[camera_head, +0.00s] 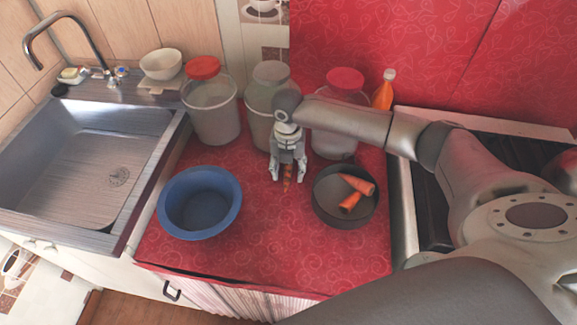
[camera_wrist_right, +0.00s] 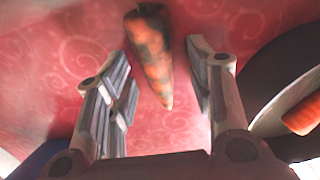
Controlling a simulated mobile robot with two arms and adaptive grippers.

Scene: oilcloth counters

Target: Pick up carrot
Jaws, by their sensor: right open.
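A carrot (camera_head: 287,182) lies on the red oilcloth counter (camera_head: 270,240) between the blue bowl and the dark pan. My right gripper (camera_head: 288,176) is open above it and points down. In the right wrist view the carrot (camera_wrist_right: 153,58) lies between the two open fingers (camera_wrist_right: 165,100), its tip toward the palm, with gaps on both sides. Two more carrots (camera_head: 357,184) lie in the dark pan (camera_head: 333,215); part of one carrot (camera_wrist_right: 304,115) shows at the right of the wrist view. My left gripper is not in view.
A blue bowl (camera_head: 200,202) stands left of the gripper. Jars with red lids (camera_head: 212,110) and a bottle (camera_head: 384,90) stand behind. A metal sink (camera_head: 85,165) is at the left, and a stove (camera_head: 432,190) at the right. The front of the counter is clear.

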